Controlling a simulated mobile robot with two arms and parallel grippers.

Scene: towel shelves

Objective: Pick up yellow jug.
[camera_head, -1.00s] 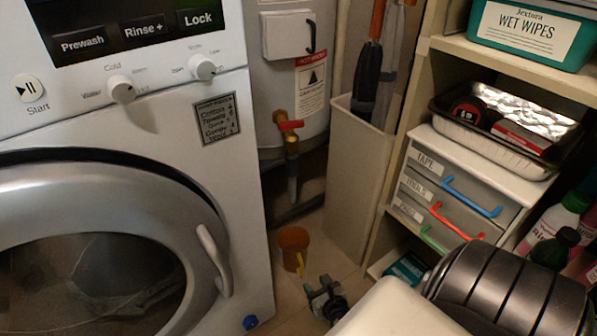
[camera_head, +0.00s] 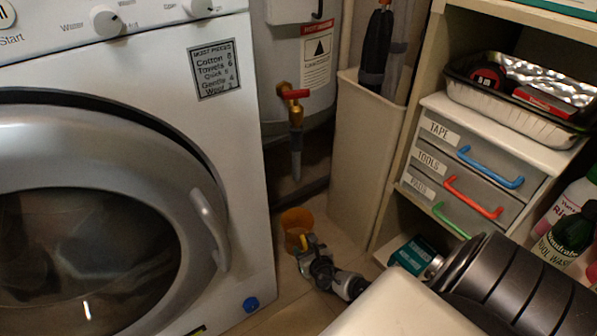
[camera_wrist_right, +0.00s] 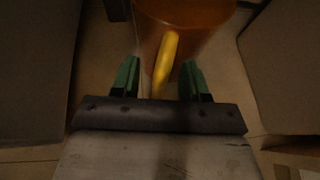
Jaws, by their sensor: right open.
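The jug (camera_head: 296,221) is an orange-yellow vessel standing on the floor, in the gap between the washing machine and the tall beige bin. My right gripper (camera_head: 303,246) is low beside it, on the near side. In the right wrist view the jug's orange body (camera_wrist_right: 185,14) is at the top, with its yellow handle (camera_wrist_right: 165,62) pointing down between the two green fingers of my right gripper (camera_wrist_right: 161,80). The fingers are apart, one on each side of the handle, and no grip on it shows. My left gripper is not in view.
The washing machine (camera_head: 235,130) stands close on the left and the beige bin (camera_head: 365,150) close on the right. A boiler with a red-handled tap (camera_head: 295,94) is behind. Shelves with a drawer unit (camera_head: 462,180) stand at right. Floor room is narrow.

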